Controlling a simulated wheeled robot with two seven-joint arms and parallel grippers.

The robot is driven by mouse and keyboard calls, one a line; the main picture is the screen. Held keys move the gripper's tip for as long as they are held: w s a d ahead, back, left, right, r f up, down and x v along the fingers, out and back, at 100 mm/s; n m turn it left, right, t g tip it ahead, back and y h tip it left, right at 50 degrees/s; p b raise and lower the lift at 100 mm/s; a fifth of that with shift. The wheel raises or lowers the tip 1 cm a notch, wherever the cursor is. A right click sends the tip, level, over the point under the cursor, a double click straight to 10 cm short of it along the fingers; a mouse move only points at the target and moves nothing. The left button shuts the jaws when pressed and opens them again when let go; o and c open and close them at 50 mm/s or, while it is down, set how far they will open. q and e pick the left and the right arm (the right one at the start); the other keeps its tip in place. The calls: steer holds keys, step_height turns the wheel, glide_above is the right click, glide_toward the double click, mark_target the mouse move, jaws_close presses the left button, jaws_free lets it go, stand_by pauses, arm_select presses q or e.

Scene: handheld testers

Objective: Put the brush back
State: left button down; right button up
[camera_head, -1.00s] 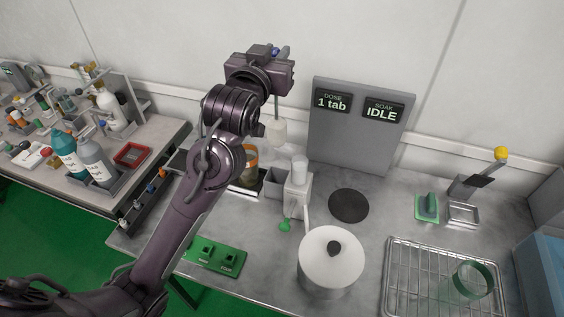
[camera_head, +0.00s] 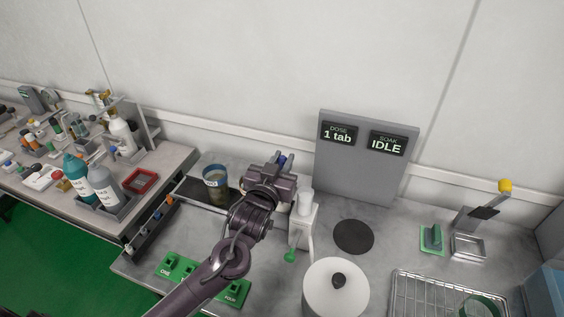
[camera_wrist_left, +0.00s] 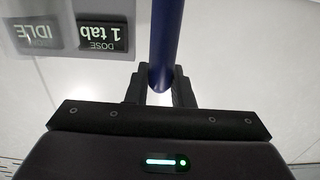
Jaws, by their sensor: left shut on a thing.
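My left gripper (camera_head: 278,168) is shut on the brush's blue handle (camera_wrist_left: 165,45), which stands between the fingers (camera_wrist_left: 163,90) in the left wrist view. In the head view only a small blue part of the brush (camera_head: 282,160) shows above the gripper. The gripper is low over the counter, just left of the white dispenser (camera_head: 304,205). The brush head is hidden behind the gripper and arm. The grey holder seen there earlier is hidden too, so I cannot tell whether the brush is inside it. My right gripper is not in view.
A labelled jar (camera_head: 215,188) stands left of the gripper. A white-lidded pot (camera_head: 335,292), a dark round pad (camera_head: 353,237) and a wire rack (camera_head: 435,292) are to the right. A grey display panel (camera_head: 368,170) stands behind.

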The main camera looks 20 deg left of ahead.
arm_select(q)
steer(key=shift+f, duration=0.35)
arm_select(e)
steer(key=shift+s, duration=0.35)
arm_select(q)
steer(key=shift+f, duration=0.15)
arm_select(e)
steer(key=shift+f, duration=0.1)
arm_select(q)
steer(key=c, duration=1.3)
jaws_free()
steer(key=shift+o, duration=0.2)
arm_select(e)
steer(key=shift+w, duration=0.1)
arm_select(q)
steer(key=s+b, duration=0.2)
steer(key=s, duration=1)
steer(key=shift+a+r, duration=0.2)
steer(key=shift+r, duration=0.05)
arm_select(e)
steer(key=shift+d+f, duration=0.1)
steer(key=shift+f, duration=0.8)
